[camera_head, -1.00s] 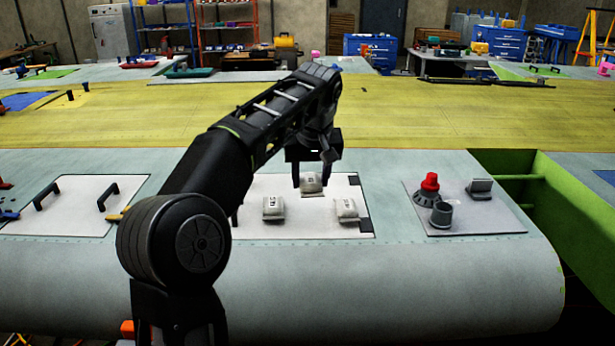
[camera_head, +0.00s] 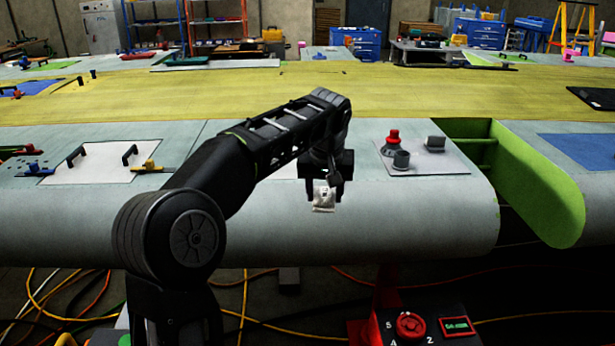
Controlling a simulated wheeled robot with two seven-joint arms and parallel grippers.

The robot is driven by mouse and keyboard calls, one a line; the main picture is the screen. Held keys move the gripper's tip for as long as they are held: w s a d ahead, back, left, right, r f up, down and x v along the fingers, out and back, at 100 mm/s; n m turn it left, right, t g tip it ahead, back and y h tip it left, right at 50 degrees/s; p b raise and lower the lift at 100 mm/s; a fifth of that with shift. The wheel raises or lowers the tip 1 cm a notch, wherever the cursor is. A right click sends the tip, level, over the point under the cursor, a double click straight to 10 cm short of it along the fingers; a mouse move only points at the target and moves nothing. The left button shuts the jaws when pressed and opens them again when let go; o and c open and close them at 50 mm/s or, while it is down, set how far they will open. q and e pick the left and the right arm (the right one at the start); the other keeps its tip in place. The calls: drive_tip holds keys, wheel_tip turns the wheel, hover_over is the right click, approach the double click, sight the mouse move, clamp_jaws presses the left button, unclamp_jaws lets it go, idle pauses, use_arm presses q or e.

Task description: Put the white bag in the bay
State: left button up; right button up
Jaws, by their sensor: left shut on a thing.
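My left gripper (camera_head: 324,186) is shut on a small white bag (camera_head: 323,198) with dark print on it. The bag hangs below the fingers and shows against the curved front edge of the grey wing (camera_head: 420,205). A green-walled open bay (camera_head: 540,175) cuts into the wing at the right, apart from the bag. A sliver of the white panel (camera_head: 283,168) shows behind my left arm; no other white bags can be seen there now. My right gripper is not in view.
A grey plate (camera_head: 450,165) carries a red-topped fitting (camera_head: 393,142), a grey cup (camera_head: 401,160) and a block (camera_head: 435,144), between gripper and bay. A panel with black handles (camera_head: 105,163) lies left. Cables and a red control box (camera_head: 440,328) are below.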

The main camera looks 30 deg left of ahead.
use_arm(q)
drive_tip(key=s+d+f+m+h, duration=0.1)
drive_tip(key=s+d+f+m, duration=0.2)
drive_tip(key=d+f, duration=0.4)
drive_tip(key=s+d+f+m+h, duration=0.1)
drive_tip(key=s+d+f+m, duration=0.2)
drive_tip(key=d+f, duration=0.4)
drive_tip(key=d, duration=0.4)
drive_tip(key=shift+s+d+t, duration=0.15)
drive_tip(key=shift+s+t, duration=0.05)
drive_tip(key=shift+t, duration=0.1)
